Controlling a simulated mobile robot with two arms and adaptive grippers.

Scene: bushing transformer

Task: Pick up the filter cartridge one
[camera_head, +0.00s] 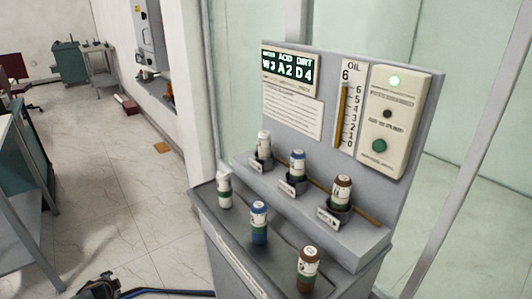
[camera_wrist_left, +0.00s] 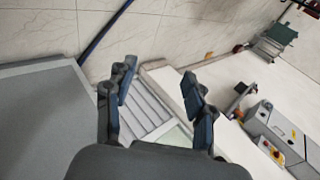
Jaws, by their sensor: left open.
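Several filter cartridges stand upright on a grey stand in the head view. The front row has a white-capped one (camera_head: 224,190), a blue-capped one (camera_head: 259,222) and a brown-capped one (camera_head: 308,268). Behind them, a white-capped (camera_head: 264,145), a blue-capped (camera_head: 297,166) and a brown-capped cartridge (camera_head: 341,190) sit in holders on a raised ledge. I cannot read which one is number one. My left gripper (camera_wrist_left: 158,76) is open and empty in the left wrist view, with no cartridge between its fingers. My right gripper is not in view.
The stand's back panel carries a lit display (camera_head: 287,70), an oil gauge (camera_head: 350,105) and a button box (camera_head: 394,122). A blue cable (camera_head: 165,293) runs along the floor. A table (camera_head: 30,190) stands at the left. The floor between is mostly clear.

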